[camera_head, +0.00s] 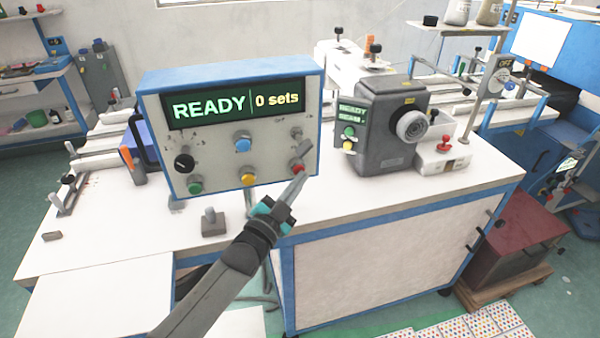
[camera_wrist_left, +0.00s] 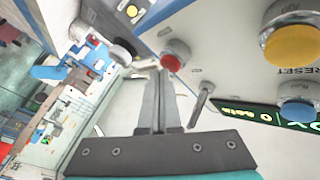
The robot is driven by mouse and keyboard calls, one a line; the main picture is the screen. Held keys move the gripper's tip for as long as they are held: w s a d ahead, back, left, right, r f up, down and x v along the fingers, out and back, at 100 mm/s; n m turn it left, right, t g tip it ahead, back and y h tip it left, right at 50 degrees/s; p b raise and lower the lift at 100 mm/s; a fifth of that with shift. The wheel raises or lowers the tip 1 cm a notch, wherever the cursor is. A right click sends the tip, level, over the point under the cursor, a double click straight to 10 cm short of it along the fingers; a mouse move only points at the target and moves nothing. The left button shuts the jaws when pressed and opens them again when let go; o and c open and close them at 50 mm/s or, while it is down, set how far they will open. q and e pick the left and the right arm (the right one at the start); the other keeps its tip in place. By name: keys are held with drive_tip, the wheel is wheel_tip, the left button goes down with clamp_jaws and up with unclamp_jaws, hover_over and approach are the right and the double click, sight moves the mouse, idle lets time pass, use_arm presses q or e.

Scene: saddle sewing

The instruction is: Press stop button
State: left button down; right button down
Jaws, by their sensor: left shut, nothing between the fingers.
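The control box (camera_head: 226,142) stands on the white table, with a lit display reading "READY" and "0 sets". A red button (camera_head: 298,167) sits at the lower right of its face, and it also shows in the left wrist view (camera_wrist_left: 172,62). My left gripper (camera_head: 301,175) is shut and empty, its fingertips at the red button and partly covering it in the head view. In the left wrist view the shut fingertips (camera_wrist_left: 161,74) are right by the button; I cannot tell whether they touch it. My right gripper is not in view.
The box also bears a yellow button (camera_head: 248,179), a green button (camera_head: 195,187), a blue button (camera_head: 243,144) and a black knob (camera_head: 184,162). A toggle lever (camera_wrist_left: 200,104) is close beside my left fingers. A grey machine head (camera_head: 393,125) stands to the right.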

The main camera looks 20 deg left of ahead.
use_arm(q)
drive_tip(key=shift+w, duration=0.1)
idle(0.5)
drive_tip(key=shift+s+d+p, duration=0.45)
drive_tip(key=shift+s+p, duration=0.1)
drive_tip(key=shift+s, duration=0.2)
drive_tip(key=s+d+p, duration=0.1)
drive_tip(key=s+d, duration=0.1)
drive_tip(key=s+p, duration=0.1)
drive_tip(key=s, duration=0.1)
drive_tip(key=shift+s+d+p, duration=0.1)
drive_tip(key=shift+d+p, duration=0.2)
drive_tip(key=shift+d, duration=0.1)
drive_tip(key=shift+f, duration=0.15)
